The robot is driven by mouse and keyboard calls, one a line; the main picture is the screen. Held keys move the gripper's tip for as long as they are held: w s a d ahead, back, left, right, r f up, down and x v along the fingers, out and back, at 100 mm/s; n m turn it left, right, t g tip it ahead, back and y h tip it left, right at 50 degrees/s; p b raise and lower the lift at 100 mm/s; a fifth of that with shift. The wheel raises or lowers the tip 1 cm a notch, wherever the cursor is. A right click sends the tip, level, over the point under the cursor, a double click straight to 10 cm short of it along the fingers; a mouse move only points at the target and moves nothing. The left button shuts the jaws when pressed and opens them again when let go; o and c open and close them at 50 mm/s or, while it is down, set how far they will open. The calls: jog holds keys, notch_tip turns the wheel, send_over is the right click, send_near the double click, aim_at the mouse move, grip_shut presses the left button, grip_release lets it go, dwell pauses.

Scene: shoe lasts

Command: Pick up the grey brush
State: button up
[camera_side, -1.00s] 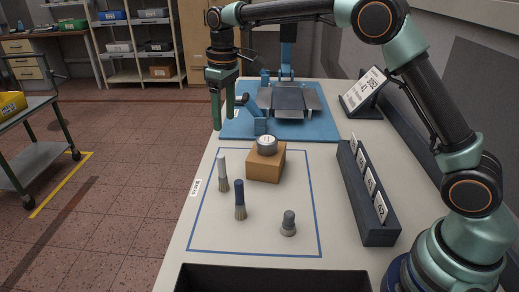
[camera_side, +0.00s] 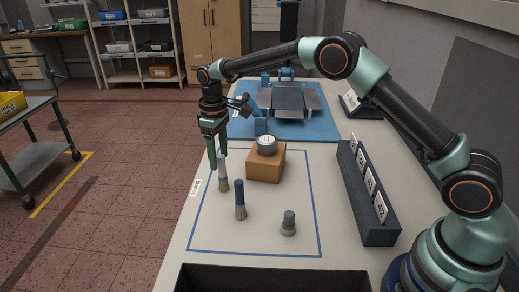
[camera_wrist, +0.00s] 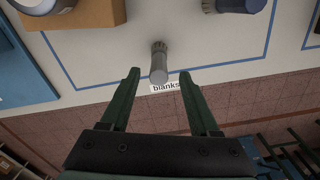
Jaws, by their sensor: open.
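A brush with a light grey handle (camera_side: 223,174) stands upright, bristles down, at the left of the marked area on the table. It also shows in the wrist view (camera_wrist: 158,63), its handle end near the gap between my fingertips. My gripper (camera_side: 217,160) is open, pointing down, with its fingertips around the level of the handle's upper part. In the wrist view the open fingers (camera_wrist: 159,75) lie left and right of the handle's end, with gaps on both sides. A short grey piece (camera_side: 288,223) stands farther right.
A navy-handled brush (camera_side: 240,199) stands close by, nearer the camera. A tan block (camera_side: 266,165) with a round metal piece (camera_side: 267,144) on top is to the right. A dark labelled rack (camera_side: 367,193) stands at the right. A blue mat (camera_side: 232,126) lies behind.

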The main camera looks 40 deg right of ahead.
aim_at(222, 176)
jog(key=f, duration=0.4)
jog(key=shift+s+d+f, duration=0.15)
jog(key=shift+s+f, duration=0.05)
grip_shut()
jog(key=shift+r, duration=0.1)
